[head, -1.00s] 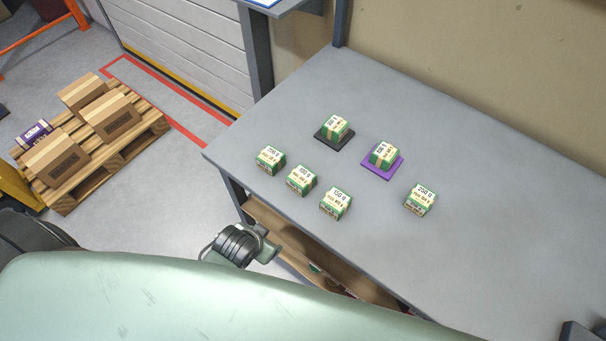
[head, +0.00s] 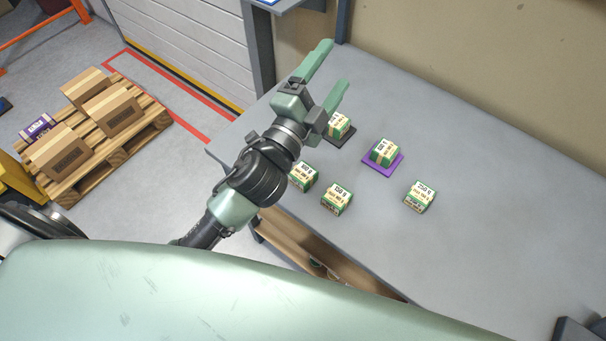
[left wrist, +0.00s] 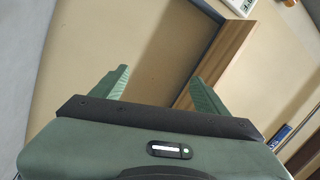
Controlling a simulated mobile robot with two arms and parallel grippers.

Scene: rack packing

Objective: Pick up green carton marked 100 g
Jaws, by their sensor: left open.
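The green carton that seems to be marked 100 g (head: 303,177) stands on the grey table (head: 480,250), partly covered by my left arm in the head view. My left gripper (head: 334,66) is open and empty, above the table's far left part and beyond this carton. Its two spread fingers also show in the left wrist view (left wrist: 160,77), with nothing between them. No carton can be made out clearly in that view. My right gripper is not in view.
Similar green cartons stand nearby: one beside it (head: 336,199), one farther right (head: 419,197), one on a black mat (head: 338,126), one on a purple mat (head: 384,152). A pallet (head: 100,165) with boxes is on the floor at left.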

